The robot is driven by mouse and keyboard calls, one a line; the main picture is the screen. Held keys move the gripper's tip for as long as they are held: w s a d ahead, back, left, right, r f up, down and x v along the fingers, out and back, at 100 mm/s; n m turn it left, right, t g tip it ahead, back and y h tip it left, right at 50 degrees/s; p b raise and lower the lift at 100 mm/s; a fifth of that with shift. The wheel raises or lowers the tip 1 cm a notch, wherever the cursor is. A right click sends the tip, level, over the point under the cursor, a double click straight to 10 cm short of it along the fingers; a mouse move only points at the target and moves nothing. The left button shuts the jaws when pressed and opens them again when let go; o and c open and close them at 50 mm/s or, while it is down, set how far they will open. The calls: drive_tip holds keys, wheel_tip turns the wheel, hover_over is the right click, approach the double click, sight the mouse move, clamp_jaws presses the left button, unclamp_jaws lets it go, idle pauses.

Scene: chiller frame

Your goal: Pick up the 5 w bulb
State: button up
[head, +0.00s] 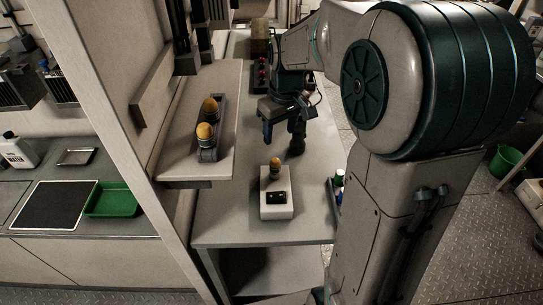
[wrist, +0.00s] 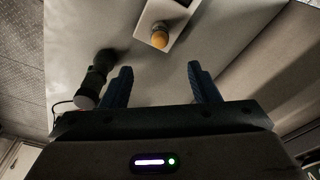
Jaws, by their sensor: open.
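An orange-topped bulb (head: 275,165) stands upright on a small white box (head: 277,210) on the bench. Two similar bulbs, a rear one (head: 210,107) and a front one (head: 205,133), stand in a dark holder on the raised shelf to the left. I cannot read a wattage on any of them. My gripper (head: 285,120) is over the bench, behind the box bulb in the head view. In the wrist view my gripper (wrist: 160,70) has its blue fingers apart with nothing between them. The box bulb (wrist: 160,38) shows beyond the fingertips, apart from them.
A black cylindrical object (wrist: 97,78) stands beside the left finger in the wrist view; it also shows on the bench (head: 297,137). The shelf (head: 185,165) edges the bench on the left. Small bottles (head: 338,180) stand at the bench's right edge. The bench front is clear.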

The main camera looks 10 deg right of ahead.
sight(276, 160)
drive_tip(key=f, duration=0.2)
drive_tip(key=w+f, duration=0.1)
drive_tip(key=f, duration=0.4)
drive_tip(key=shift+w+a+f+p, duration=0.15)
drive_tip(key=shift+f+p, duration=0.2)
drive_tip(key=shift+w+a+f+p, duration=0.15)
drive_tip(key=shift+f+p, duration=0.2)
drive_tip(key=shift+f, duration=1.25)
drive_tip(key=shift+w+f+p, duration=0.1)
drive_tip(key=shift+f+p, duration=0.25)
drive_tip(key=shift+f, duration=1.25)
drive_tip(key=c, duration=1.1)
drive_tip(key=shift+r, duration=0.2)
drive_tip(key=shift+c, duration=0.2)
